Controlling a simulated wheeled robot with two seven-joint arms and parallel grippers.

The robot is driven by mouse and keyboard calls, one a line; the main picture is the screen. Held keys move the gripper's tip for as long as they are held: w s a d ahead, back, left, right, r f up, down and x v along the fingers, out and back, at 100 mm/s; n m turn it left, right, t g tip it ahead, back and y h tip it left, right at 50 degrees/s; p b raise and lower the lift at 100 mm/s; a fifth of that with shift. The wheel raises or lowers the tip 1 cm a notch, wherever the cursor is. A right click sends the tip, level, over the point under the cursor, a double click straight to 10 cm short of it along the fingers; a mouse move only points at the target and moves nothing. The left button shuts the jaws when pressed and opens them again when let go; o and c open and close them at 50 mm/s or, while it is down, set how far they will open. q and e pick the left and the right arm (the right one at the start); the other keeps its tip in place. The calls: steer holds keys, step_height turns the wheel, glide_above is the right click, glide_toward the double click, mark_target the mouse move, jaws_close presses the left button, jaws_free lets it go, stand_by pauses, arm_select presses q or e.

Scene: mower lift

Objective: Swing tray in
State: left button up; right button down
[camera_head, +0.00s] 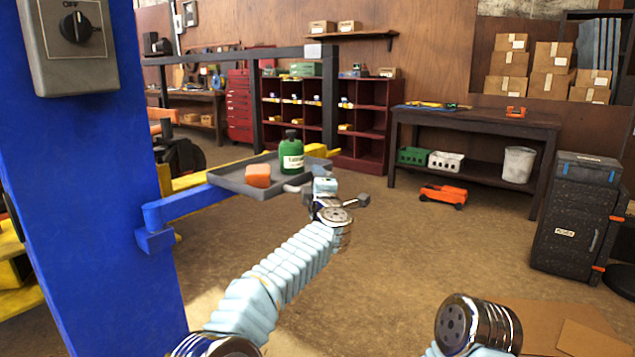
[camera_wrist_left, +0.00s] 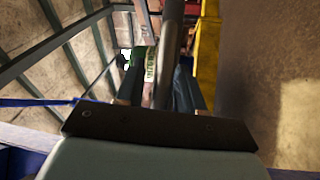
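The grey tray (camera_head: 235,183) sits on a blue swing arm (camera_head: 195,203) that comes from the blue post (camera_head: 90,190). An orange sponge (camera_head: 258,176) and a green bottle (camera_head: 291,153) with a white label stand on it. My left gripper (camera_head: 323,186) is at the tray's near right side. In the left wrist view a grey bar (camera_wrist_left: 172,45) passes between my left gripper's fingers (camera_wrist_left: 160,90), with a gap on its left side, so they look open around it. The green bottle (camera_wrist_left: 138,62) shows beyond. My right gripper is out of view.
A dark workbench (camera_head: 475,118) and a red shelf (camera_head: 372,150) stand at the back. A black cabinet (camera_head: 570,225) stands at right. An orange toy-like machine (camera_head: 443,195) lies on the floor. The floor right of the tray is clear.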

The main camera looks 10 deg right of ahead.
arm_select(q)
steer(key=shift+f, duration=0.2)
steer(key=shift+f, duration=0.1)
steer(key=s+f+b, duration=0.1)
steer(key=s+b, duration=0.5)
steer(key=s, duration=0.7)
steer(key=shift+s+f+b, duration=0.25)
steer(key=shift+s+b, duration=0.1)
